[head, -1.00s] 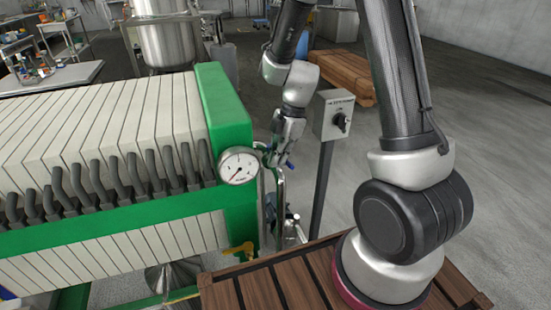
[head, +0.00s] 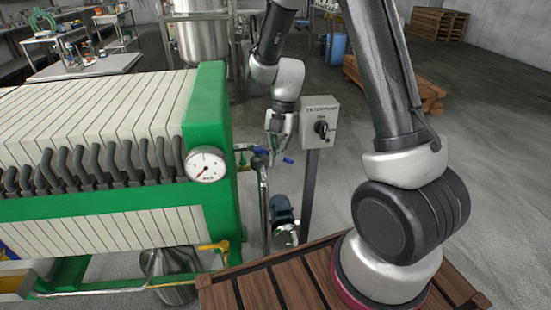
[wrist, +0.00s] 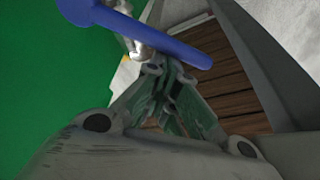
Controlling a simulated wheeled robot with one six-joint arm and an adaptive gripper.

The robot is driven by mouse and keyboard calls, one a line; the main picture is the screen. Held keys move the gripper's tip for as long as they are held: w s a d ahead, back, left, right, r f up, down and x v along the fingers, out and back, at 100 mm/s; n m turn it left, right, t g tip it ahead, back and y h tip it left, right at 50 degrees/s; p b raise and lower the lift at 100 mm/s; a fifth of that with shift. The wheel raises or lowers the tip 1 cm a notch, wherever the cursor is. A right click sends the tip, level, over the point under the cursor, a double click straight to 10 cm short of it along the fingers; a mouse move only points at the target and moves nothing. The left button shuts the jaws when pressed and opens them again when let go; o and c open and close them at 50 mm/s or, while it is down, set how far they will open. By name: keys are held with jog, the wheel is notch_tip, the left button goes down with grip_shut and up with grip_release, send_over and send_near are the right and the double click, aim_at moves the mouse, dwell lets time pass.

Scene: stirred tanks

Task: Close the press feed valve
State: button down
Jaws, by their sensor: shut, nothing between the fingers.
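A valve with a blue lever handle (head: 264,152) sits on the metal pipe just right of the green press end plate. In the wrist view its blue lever (wrist: 150,35) runs from the upper left towards the centre right, against the green plate. My gripper (head: 274,158) points down at the lever in the head view. In the wrist view my fingertips (wrist: 163,82) are together with nothing between them, just below the lever. I cannot tell whether they touch it. The gripper hides part of the valve in the head view.
The filter press (head: 212,140) with its pressure gauge (head: 206,164) stands left of my gripper. A switch box (head: 320,121) on a post stands close on the right. A blue pump (head: 281,210) is below. A yellow-handled valve (head: 215,246) is lower left.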

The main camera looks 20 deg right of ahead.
jog(key=shift+w+d+n, duration=0.15)
jog(key=shift+d+n, duration=0.25)
jog(key=shift+n, duration=0.1)
jog(key=shift+a, duration=0.1)
dwell(0.3)
